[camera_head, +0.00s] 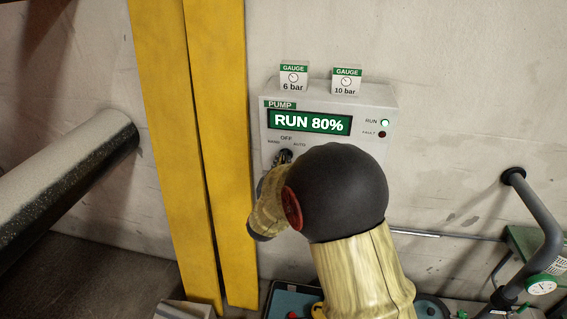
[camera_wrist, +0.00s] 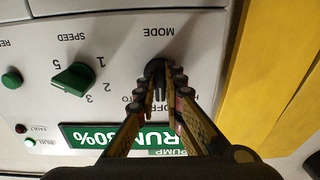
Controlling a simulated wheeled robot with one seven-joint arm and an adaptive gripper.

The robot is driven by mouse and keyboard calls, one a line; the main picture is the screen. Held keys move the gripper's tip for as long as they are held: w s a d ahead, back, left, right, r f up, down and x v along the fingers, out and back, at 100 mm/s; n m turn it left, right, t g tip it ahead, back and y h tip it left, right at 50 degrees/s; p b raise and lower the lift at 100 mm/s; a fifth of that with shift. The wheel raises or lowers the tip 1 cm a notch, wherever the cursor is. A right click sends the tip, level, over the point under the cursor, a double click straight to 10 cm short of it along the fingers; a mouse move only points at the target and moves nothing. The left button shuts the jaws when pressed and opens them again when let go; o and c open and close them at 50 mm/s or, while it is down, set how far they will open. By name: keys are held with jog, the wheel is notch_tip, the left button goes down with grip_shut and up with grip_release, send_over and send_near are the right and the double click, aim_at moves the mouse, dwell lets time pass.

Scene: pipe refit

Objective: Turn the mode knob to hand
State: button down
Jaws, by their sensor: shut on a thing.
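The pump panel (camera_head: 385,103) is on the wall with a green display (camera_head: 309,123) reading RUN 80%. Its round black mode knob (camera_wrist: 156,67) appears under the MODE label in the wrist view, which is upside down. My gripper (camera_wrist: 166,82) is shut on the mode knob, one finger on each side. In the head view my gripper (camera_head: 282,158) is at the knob, below the OFF label and between HAND and AUTO. My arm and fingers hide much of the knob, so I cannot tell which label it points to.
A green speed knob (camera_wrist: 73,78) and a green button (camera_wrist: 12,78) are beside the mode knob. The RUN lamp (camera_head: 385,123) is lit green; the fault lamp (camera_head: 382,134) is dark. Two gauge cards (camera_head: 293,78) stand on top. Yellow uprights (camera_head: 222,150) are close at the left.

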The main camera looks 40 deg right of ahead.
jog(key=c, duration=1.9)
grip_release()
jog(key=v, duration=1.2)
